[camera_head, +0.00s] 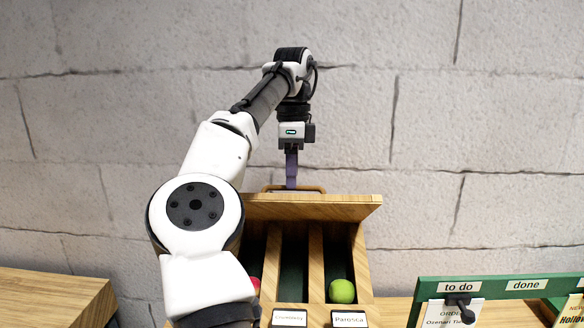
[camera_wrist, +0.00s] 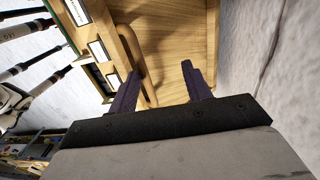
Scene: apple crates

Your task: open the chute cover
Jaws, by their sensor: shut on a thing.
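The wooden chute cover (camera_head: 325,208) is raised along the back of the slotted chute box (camera_head: 360,265), with the lanes below it uncovered. Its bar handle (camera_head: 312,188) stands at the cover's upper edge. My gripper (camera_head: 291,182) reaches down from above and is shut on the handle. In the wrist view the purple fingers of my gripper (camera_wrist: 160,72) are beside the handle (camera_wrist: 137,60), in front of the wooden cover (camera_wrist: 185,25). The exact contact is partly hidden.
A green apple (camera_head: 342,291) lies in the right lane, and a red one (camera_head: 255,283) shows partly at the left. A green board (camera_head: 430,288) marked "to do" and "done" stands at the right. A wooden block (camera_head: 50,298) is at the left. A stone wall is behind.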

